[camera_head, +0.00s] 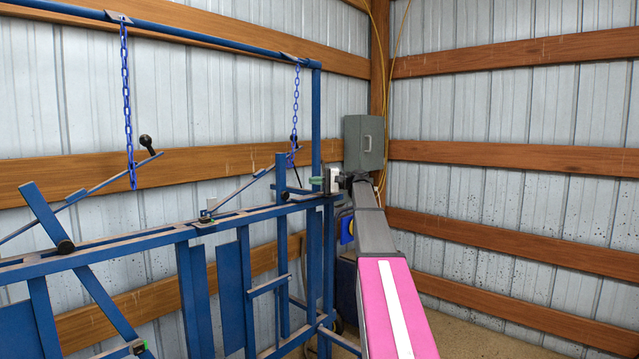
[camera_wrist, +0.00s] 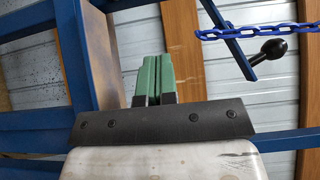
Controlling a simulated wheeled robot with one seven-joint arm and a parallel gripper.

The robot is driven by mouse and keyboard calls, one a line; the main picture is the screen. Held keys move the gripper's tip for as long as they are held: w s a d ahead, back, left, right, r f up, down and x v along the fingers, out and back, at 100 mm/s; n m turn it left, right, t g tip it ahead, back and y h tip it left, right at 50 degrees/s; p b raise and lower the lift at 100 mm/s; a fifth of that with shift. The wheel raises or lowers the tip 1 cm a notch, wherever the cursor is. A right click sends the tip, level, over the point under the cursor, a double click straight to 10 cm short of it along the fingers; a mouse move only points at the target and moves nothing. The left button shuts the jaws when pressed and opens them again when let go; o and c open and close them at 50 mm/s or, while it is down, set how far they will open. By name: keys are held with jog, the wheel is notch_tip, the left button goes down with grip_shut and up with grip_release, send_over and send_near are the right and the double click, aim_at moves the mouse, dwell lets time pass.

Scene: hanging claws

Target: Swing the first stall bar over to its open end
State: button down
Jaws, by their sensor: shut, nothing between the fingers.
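Two blue stall bars stand in the blue stall frame (camera_head: 130,240) in the head view. One bar (camera_head: 281,235) is about upright, just left of my gripper (camera_head: 316,181). The other bar (camera_head: 100,300) leans, its top to the left. I cannot tell from the pictures which is the first. My gripper is at the right end of the frame, near the corner post. In the wrist view its green fingers (camera_wrist: 153,78) are together and empty, beside a wide blue member (camera_wrist: 75,55). Contact with the frame cannot be told.
Blue chains (camera_head: 126,90) hang from the top rail (camera_head: 190,35). Thin levers with black knobs (camera_head: 146,141) slant above the frame; one knob (camera_wrist: 275,48) shows in the wrist view. A grey box (camera_head: 364,143) is on the wall behind. The floor at right is clear.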

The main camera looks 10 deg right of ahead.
jog(key=a, duration=0.2)
jog(key=w+a, duration=0.1)
jog(key=a, duration=0.2)
jog(key=shift+s+a, duration=0.55)
jog(key=shift+a, duration=0.35)
jog(key=shift+s+a, duration=0.55)
jog(key=shift+a, duration=0.3)
